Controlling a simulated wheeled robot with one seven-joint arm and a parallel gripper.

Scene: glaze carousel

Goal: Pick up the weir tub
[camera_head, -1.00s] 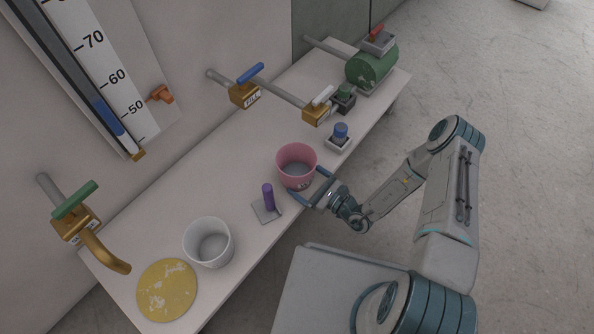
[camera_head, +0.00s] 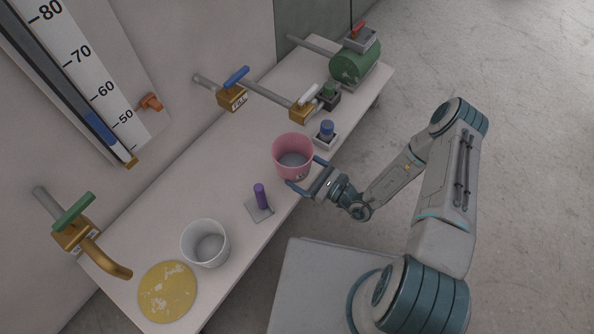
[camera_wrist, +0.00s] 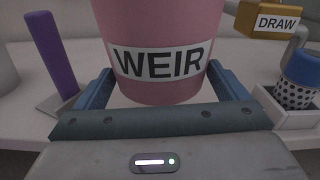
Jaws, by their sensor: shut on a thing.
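The weir tub (camera_head: 292,143) is a pink, open-topped tub near the front edge of the bench. In the wrist view the tub (camera_wrist: 160,25) fills the upper middle, with a white "WEIR" label facing me. My gripper (camera_head: 303,171) is shut on the tub, with one blue finger on each side. In the wrist view the gripper's fingers (camera_wrist: 160,72) flank the tub's lower part. The tub appears upright and a little above the bench top. Its rim is cut off in the wrist view.
A white tub (camera_head: 206,244) and yellow disc (camera_head: 167,291) are at the near left. Brass valves and pipes (camera_head: 232,98) line the wall.

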